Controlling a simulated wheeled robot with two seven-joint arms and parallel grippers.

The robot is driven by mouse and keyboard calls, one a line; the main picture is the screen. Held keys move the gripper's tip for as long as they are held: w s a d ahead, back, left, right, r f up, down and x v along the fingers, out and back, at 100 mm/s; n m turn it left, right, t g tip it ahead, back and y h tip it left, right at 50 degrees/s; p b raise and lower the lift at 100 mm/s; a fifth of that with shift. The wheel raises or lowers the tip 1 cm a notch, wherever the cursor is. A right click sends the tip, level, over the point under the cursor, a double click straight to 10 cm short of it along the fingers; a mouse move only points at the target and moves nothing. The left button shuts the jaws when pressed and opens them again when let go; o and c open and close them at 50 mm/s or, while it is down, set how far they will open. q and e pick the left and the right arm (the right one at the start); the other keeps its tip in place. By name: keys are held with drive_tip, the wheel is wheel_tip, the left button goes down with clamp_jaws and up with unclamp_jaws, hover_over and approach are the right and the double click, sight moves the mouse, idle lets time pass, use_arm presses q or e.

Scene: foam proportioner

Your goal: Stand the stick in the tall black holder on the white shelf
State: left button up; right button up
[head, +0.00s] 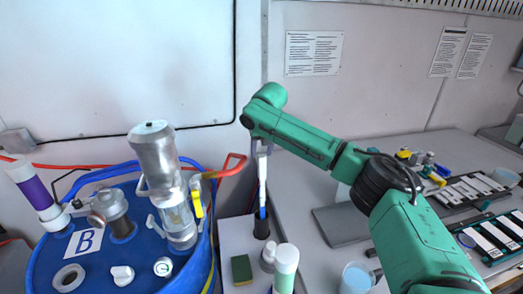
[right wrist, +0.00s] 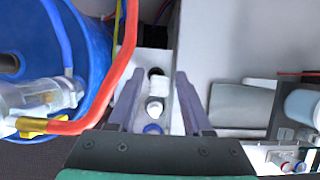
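The tall black holder (head: 262,229) stands upright on the white shelf (head: 237,236). A slim stick with a blue part (head: 262,212) shows just above the holder's mouth and looks upright in it. The fingers hide much of its upper length. My right gripper (head: 263,195) points down over the holder. In the right wrist view its two fingers (right wrist: 158,75) are well apart, with white and blue round tops between and below them. I cannot tell which top is the stick's. No contact with the fingers shows. My left gripper is out of view.
A green sponge (head: 241,269) and a white-and-green bottle (head: 285,266) stand on the shelf close to the holder. The grey bench (head: 305,228) lies right.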

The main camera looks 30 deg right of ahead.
drive_tip(key=shift+o, duration=0.4)
drive_tip(key=shift+a, duration=0.1)
drive_tip(key=shift+s+r, duration=0.15)
drive_tip(key=shift+r, duration=0.1)
drive_tip(key=b+v, duration=0.3)
drive_tip(key=v, duration=1.1)
drive_tip(key=shift+b, duration=0.3)
